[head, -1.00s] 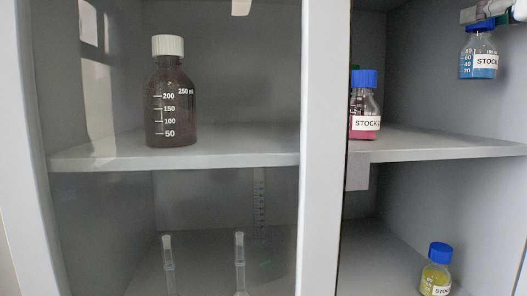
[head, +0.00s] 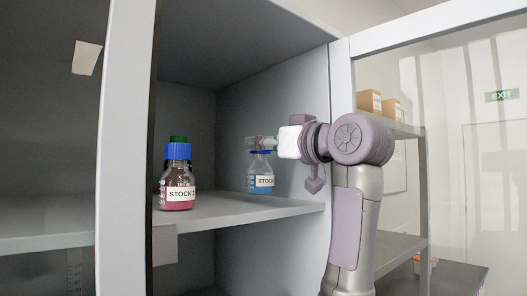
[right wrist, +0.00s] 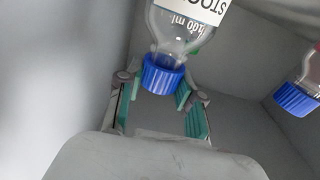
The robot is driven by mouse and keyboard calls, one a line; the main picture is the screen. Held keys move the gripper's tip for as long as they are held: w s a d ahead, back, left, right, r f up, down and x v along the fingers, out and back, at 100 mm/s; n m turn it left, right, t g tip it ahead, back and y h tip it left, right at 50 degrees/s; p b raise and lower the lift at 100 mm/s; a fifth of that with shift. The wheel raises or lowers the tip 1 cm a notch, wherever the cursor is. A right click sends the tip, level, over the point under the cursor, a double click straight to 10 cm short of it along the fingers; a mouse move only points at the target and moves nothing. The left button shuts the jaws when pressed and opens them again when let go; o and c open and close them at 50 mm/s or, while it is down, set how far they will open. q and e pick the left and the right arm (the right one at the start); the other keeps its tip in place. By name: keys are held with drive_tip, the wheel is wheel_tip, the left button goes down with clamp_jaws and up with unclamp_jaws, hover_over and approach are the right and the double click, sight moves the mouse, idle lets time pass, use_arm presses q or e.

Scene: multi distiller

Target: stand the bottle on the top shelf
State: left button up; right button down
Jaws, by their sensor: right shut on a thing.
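A small clear bottle of blue liquid (head: 261,182) with a blue cap and a STOCK label is upright inside the cabinet, over the right part of the top shelf (head: 225,208). My right gripper (head: 256,143) reaches in from the right and is shut on the bottle's cap. The bottle's base is at or just above the shelf; I cannot tell whether it touches. In the right wrist view the blue cap (right wrist: 163,74) sits between the green-padded fingers. My left gripper is not in view.
A pink-liquid bottle (head: 178,182) with a blue cap stands left of the held bottle, with a green cap (head: 178,139) showing behind it. The cabinet's right side wall (head: 318,150) is close to my arm. Bare shelf lies between the bottles.

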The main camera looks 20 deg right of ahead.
drive_tip(key=shift+w+f, duration=0.2)
drive_tip(key=shift+f, duration=0.5)
drive_tip(key=shift+s, duration=0.1)
drive_tip(key=c, duration=0.7)
unclamp_jaws()
drive_tip(key=shift+f, duration=0.1)
drive_tip(key=shift+c, duration=0.2)
drive_tip(key=shift+r, duration=0.2)
drive_tip(key=b+v, duration=0.4)
drive_tip(key=v, duration=0.8)
